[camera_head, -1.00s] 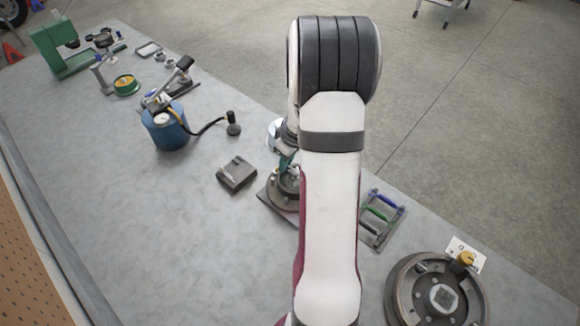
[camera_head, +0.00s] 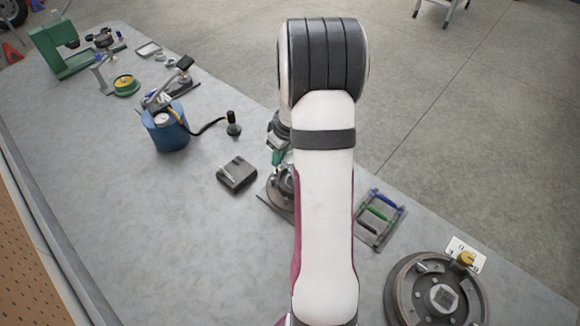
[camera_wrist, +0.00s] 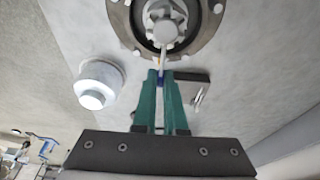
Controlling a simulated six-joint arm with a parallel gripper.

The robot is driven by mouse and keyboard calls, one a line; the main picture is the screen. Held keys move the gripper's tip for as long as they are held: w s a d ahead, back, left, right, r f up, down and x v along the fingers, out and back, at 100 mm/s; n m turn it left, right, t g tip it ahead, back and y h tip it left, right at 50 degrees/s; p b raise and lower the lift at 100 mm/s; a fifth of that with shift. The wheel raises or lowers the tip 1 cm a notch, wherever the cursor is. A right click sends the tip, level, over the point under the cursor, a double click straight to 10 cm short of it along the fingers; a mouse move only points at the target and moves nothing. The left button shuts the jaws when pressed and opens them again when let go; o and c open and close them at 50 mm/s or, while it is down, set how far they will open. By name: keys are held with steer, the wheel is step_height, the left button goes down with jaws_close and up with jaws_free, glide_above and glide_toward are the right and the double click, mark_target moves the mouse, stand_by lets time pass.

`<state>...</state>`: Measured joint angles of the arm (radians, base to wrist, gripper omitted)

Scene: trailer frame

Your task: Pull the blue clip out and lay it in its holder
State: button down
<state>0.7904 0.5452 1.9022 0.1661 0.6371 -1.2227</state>
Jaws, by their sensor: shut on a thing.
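My gripper (camera_wrist: 160,88), with green fingers, is shut on the blue clip (camera_wrist: 160,76). Only a little blue shows between the fingertips. A thin grey shank runs from it to the notched nut in the middle of the round hub (camera_wrist: 120,18). I cannot tell whether the shank is still in the nut. In the head view my gripper (camera_head: 276,157) is over the hub (camera_head: 276,197), which is partly hidden by my arm. The holder (camera_head: 365,238), a small rack with blue, green and dark bars, lies right of my arm.
A dark grey block (camera_head: 237,175) lies left of the hub. A blue can (camera_head: 166,133) with a hose stands further left. A large round drum (camera_head: 400,290) sits at front right, near a white card. The bench's left side is clear.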

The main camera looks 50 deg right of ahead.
steer(key=shift+w+r, duration=0.15)
steer(key=shift+w, duration=0.15)
steer(key=shift+w, duration=0.15)
steer(key=shift+w, duration=0.45)
steer(key=shift+w, duration=0.15)
steer(key=shift+w, duration=0.25)
steer(key=v, duration=0.1)
steer(key=w+v, duration=0.1)
steer(key=v, duration=0.1)
steer(key=shift+s+r, duration=0.2)
steer(key=shift+r, duration=0.25)
stand_by(1.0)
